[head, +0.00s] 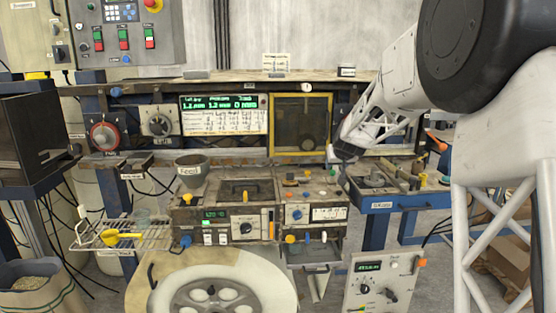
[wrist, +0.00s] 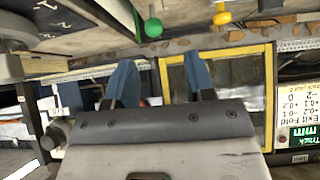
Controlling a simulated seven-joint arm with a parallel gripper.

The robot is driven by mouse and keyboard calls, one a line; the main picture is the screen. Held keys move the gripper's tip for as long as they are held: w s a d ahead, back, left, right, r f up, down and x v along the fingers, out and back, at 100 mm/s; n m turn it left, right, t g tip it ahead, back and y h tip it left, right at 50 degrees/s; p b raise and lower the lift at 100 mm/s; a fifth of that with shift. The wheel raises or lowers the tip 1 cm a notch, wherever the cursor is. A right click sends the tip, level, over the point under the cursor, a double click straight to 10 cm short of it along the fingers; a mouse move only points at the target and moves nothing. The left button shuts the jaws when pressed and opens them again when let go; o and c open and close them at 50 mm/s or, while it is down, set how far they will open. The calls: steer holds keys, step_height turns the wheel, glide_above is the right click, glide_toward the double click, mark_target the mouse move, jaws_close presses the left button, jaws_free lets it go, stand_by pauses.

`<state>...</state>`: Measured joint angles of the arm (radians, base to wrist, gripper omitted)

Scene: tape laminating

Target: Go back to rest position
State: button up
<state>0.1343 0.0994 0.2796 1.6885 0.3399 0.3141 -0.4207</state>
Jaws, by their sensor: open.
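My gripper (head: 342,153) hangs at the end of my white arm, right of the middle in the head view. It is in front of the machine, near the right edge of the yellow-framed window (head: 300,122). In the wrist view my gripper (wrist: 160,80) shows two blue fingers spread apart with nothing between them. The yellow-framed window (wrist: 228,75) is behind the fingers there. The wrist picture looks upside down, with the display text inverted. The fingertips are small and dark in the head view.
A wire rack (head: 115,237) juts out at left. A large white wheel (head: 265,290) is in front.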

steer(key=s+a+r+g, duration=0.1)
steer(key=s+a, duration=0.2)
steer(key=s, duration=0.7)
steer(key=s+a+r+g, duration=0.1)
steer(key=s+a, duration=0.1)
steer(key=s, duration=0.9)
steer(key=s+a+r+g, duration=0.1)
steer(key=s+a+r, duration=0.15)
steer(key=s, duration=0.75)
steer(key=s+a+f+g, duration=0.1)
steer(key=s+f, duration=0.3)
steer(key=s, duration=1)
steer(key=s+a+f+g, duration=0.1)
steer(key=s+f, duration=0.3)
steer(key=s, duration=1.1)
steer(key=shift+a+g, duration=0.15)
steer(key=shift+g, duration=0.55)
